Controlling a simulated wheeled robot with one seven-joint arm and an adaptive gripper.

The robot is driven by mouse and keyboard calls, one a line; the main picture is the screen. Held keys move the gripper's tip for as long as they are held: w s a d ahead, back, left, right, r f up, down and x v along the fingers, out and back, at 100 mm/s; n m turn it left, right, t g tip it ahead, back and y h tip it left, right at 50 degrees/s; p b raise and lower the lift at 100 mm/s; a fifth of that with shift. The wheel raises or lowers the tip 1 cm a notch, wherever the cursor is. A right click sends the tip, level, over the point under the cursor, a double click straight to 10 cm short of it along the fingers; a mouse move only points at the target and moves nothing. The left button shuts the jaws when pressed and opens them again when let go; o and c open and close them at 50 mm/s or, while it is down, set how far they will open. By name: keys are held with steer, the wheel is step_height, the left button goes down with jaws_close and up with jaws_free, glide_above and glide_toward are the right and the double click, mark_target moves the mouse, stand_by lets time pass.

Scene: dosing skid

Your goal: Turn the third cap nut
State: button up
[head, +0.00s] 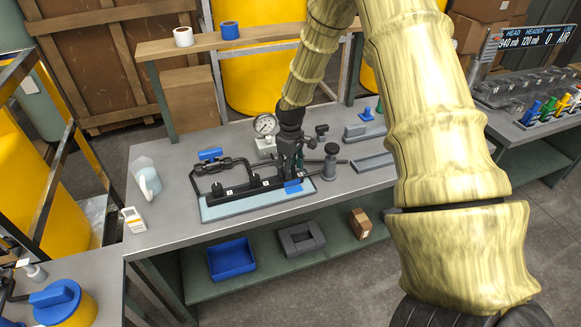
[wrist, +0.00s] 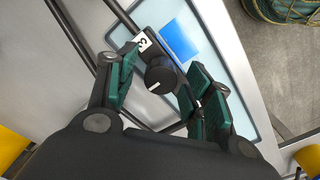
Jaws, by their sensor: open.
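The third cap nut (wrist: 160,74) is a round black knob with a white mark, next to a white label (wrist: 143,42) that reads 3. My gripper (wrist: 166,88) is open, with its green-padded fingers on either side of the nut. I cannot tell whether a pad touches it. In the head view my gripper (head: 290,165) points down over the right end of the black manifold and hides the third nut. The first cap nut (head: 218,189) and the second cap nut (head: 255,180) show to its left.
A blue patch (wrist: 180,40) lies beside the nut on the pale tray (head: 240,208). A pressure gauge (head: 264,125) stands behind the manifold, and a dark bottle-like fitting (head: 330,162) stands to the right.

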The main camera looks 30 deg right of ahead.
step_height(320, 180, up, 12)
stand_by(0.6)
steer(key=shift+f, duration=0.15)
stand_by(0.3)
